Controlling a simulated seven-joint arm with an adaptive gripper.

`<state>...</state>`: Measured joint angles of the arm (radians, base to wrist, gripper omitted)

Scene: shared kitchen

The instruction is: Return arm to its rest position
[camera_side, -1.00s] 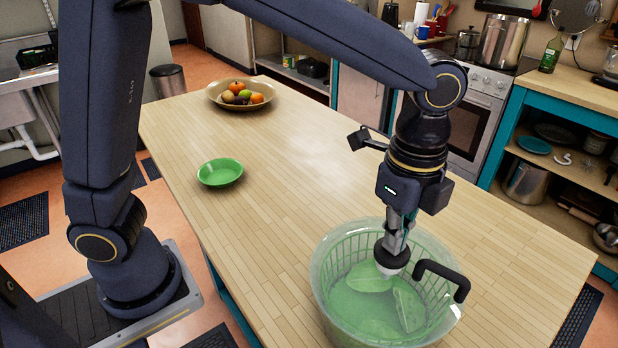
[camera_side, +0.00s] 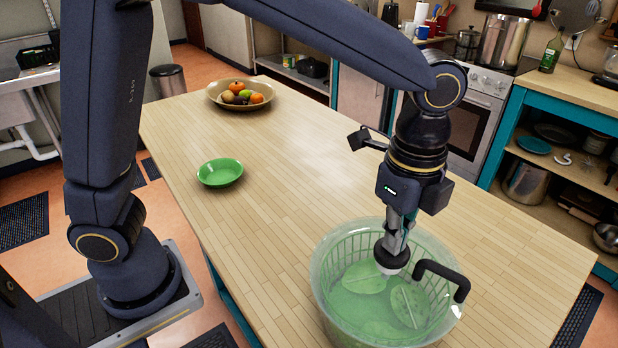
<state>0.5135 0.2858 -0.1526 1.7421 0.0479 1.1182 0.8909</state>
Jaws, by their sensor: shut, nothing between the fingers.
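My gripper (camera_side: 392,262) points down over the green translucent basket (camera_side: 322,280) at the front right of the table. I cannot tell whether the fingertips touch the left piece.
A black handle (camera_side: 443,276) sticks up at the basket's right side, close to my gripper. A green bowl (camera_side: 220,172) stands left of centre. A fruit bowl (camera_side: 240,95) stands at the far end. The middle of the wooden table (camera_side: 300,150) is clear.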

